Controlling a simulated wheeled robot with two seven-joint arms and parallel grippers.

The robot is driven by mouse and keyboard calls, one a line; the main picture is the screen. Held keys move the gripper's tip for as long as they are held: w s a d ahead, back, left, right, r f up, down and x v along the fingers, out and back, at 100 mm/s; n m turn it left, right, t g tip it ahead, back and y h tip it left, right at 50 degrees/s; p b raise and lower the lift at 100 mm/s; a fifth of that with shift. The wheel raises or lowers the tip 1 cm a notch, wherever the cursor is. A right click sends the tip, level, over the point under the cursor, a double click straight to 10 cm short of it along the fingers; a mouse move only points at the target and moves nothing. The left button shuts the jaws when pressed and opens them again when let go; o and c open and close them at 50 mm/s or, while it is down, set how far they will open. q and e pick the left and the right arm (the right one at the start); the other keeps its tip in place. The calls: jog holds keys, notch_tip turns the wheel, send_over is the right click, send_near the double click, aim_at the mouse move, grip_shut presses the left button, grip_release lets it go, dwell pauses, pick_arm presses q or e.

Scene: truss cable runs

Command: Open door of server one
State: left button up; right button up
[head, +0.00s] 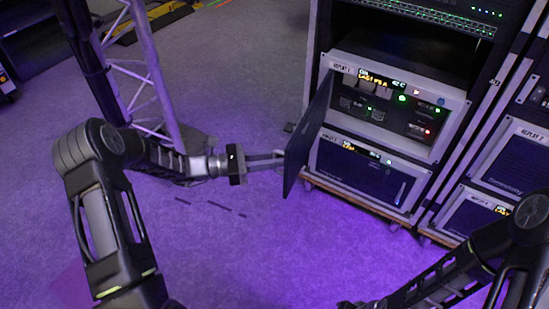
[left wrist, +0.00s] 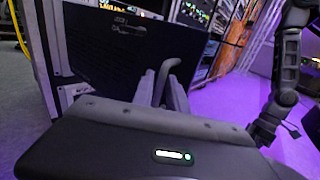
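The server labelled REPLAY 1 (head: 440,150) is the upper grey unit in the rack, right of centre in the head view. Its dark door (head: 308,135) is hinged at the left and stands swung well out, so the lit front panel is bare. The door fills the upper middle of the left wrist view (left wrist: 115,50). My left gripper (head: 283,160) is at the door's outer face. In the left wrist view its fingers (left wrist: 163,92) are closed about the curved door handle (left wrist: 170,68). My right arm is low at the right; its gripper (head: 350,304) is barely visible at the bottom edge.
A second unit (head: 335,165) with a shut front is below server one. Another rack with REPLAY 2 (head: 515,160) adjoins at the right. A metal truss (head: 145,70) stands on a round base behind my left arm. The purple-lit floor before the rack is clear.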

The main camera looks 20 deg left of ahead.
pick_arm(q)
jog(key=v, duration=0.7)
jog(key=shift+s+a+p, duration=0.2)
jog(key=shift+a+p, duration=0.15)
jog(key=shift+p, duration=0.1)
notch_tip(320, 180, down, 11)
jog(key=s+m+g+y, duration=0.2)
jog(key=s+y, duration=0.1)
jog(key=y, duration=0.1)
jog(key=s+d+f+m+g+y, duration=0.3)
jog(key=s+f+m+y, duration=0.1)
jog(key=s+f+m, duration=0.3)
jog(key=s+d+f+m+g+y, duration=0.2)
jog(key=s+d+f+m+y, duration=0.2)
jog(key=s+f, duration=0.45)
jog(key=s+d+r+m, duration=0.2)
jog(key=s+d+m, duration=0.6)
jog(key=d, duration=0.4)
notch_tip(320, 180, up, 20)
jog(key=w+p, duration=0.1)
jog(key=p, duration=2)
jog(key=shift+r+m, duration=0.25)
jog(key=shift+m, duration=0.05)
